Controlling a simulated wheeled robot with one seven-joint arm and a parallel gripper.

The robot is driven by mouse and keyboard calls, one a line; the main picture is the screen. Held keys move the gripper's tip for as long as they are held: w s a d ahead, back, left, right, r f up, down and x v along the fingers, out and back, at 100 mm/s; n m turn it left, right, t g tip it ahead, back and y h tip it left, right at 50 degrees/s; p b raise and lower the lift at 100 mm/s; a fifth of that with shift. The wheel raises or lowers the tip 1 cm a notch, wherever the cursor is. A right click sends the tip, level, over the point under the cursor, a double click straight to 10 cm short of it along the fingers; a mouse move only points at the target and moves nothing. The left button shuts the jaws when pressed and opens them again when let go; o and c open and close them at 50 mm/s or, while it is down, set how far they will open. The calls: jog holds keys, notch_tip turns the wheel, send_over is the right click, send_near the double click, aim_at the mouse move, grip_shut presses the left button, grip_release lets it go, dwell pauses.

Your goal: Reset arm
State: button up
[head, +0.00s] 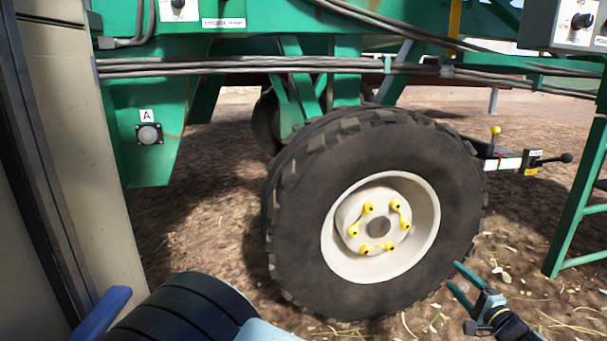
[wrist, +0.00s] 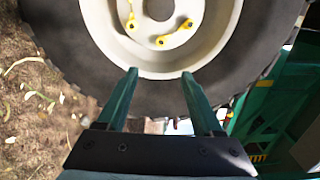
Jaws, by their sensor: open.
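My gripper (head: 466,279) is at the lower right of the head view, low and in front of the right edge of the big tyre. Its two teal fingers are spread apart with nothing between them. In the wrist view my gripper (wrist: 158,78) also shows open and empty, its fingers pointing toward the wheel. The black tyre (head: 300,215) has a cream rim (head: 337,250) with several yellow nut markers. I cannot tell the exact gap between the fingertips and the tyre.
Green machine framing (head: 155,100) with cables (head: 240,65) runs above the wheel. A lever with a black knob (head: 566,158) and a yellow-knobbed lever (head: 495,131) stand at right. A green post (head: 577,210) is at the far right. Bare ground with onion scraps (head: 440,318) lies below.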

jog(key=w+a+n+g+y, duration=0.3)
jog(key=w+a+g, duration=0.1)
jog(key=a, duration=0.7)
jog(key=w+a+n+g+y, duration=0.2)
jog(key=w+a+n+g, duration=0.2)
jog(key=a, duration=0.6)
jog(key=s+a+r+n+g+h, duration=0.25)
jog(key=a+g, duration=0.25)
jog(key=a, duration=0.4)
jog(key=s+a+r+n+g+h, duration=0.1)
jog(key=s+a+n+g, duration=0.25)
jog(key=a, duration=0.45)
jog(key=s+a+r+n+h+p, duration=0.1)
jog(key=s+a+r+h, duration=0.25)
jog(key=s+r, duration=0.3)
jog(key=s+a+r+n+h, duration=0.2)
jog(key=s+a+r, duration=0.3)
jog(key=r, duration=0.3)
notch_tip(320, 180, up, 37)
jog(key=p, duration=3.7)
jog(key=shift+w+t, duration=0.3)
jog(key=shift+t, duration=0.05)
jog(key=shift+d, duration=0.1)
